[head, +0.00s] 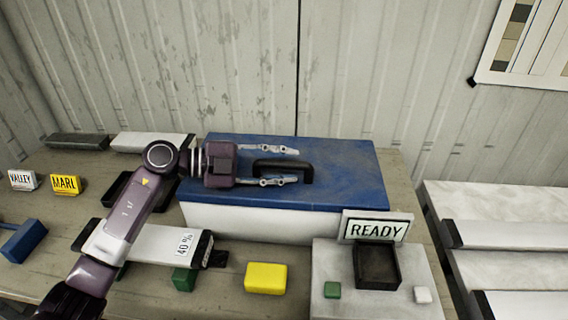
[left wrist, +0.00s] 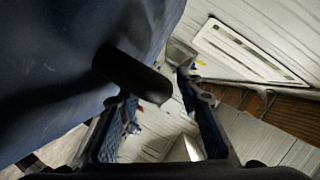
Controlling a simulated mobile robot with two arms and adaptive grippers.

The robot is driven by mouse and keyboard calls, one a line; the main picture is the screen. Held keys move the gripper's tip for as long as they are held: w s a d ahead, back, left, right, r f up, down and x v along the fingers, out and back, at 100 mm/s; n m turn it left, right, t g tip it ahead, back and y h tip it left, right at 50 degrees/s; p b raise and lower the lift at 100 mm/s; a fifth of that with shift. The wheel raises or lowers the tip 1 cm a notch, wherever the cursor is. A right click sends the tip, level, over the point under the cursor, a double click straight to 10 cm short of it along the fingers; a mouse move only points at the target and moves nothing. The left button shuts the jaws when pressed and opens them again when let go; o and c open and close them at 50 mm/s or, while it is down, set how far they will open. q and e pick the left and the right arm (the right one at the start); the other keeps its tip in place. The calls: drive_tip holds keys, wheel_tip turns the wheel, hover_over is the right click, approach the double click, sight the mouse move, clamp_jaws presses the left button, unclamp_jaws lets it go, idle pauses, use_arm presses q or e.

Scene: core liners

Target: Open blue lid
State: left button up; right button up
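The blue lid (head: 345,178) lies flat on top of a white box (head: 235,217) on the bench. A black handle (head: 304,172) stands on the lid. My left gripper (head: 283,166) is open above the lid, its two fingers pointing right, with the handle between or just below them. In the left wrist view the dark handle (left wrist: 135,76) reaches toward the space between the fingers (left wrist: 165,110), and the blue lid (left wrist: 60,75) fills the left side. Whether the fingers touch the handle cannot be told. My right gripper is not in view.
A white unit with a READY sign (head: 375,229) and a black tray (head: 377,268) stands in front of the box. A yellow block (head: 266,277) and a white bar marked 40 % (head: 160,243) lie nearby. A corrugated wall (head: 220,70) rises behind.

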sight(285, 171)
use_arm(q)
drive_tip(key=shift+c, duration=0.2)
clamp_jaws()
drive_tip(key=shift+w+r+p, duration=0.15)
drive_tip(key=shift+r+p, duration=0.35)
drive_tip(key=shift+p, duration=0.2)
drive_tip(key=w+r+n+g+p, duration=0.1)
drive_tip(key=w+r+n+p, duration=0.2)
drive_tip(key=w+r+p, duration=0.4)
drive_tip(key=shift+w+r+g+y+p, duration=0.3)
drive_tip(key=shift+r+y+p, duration=0.1)
drive_tip(key=shift+r+p, duration=0.55)
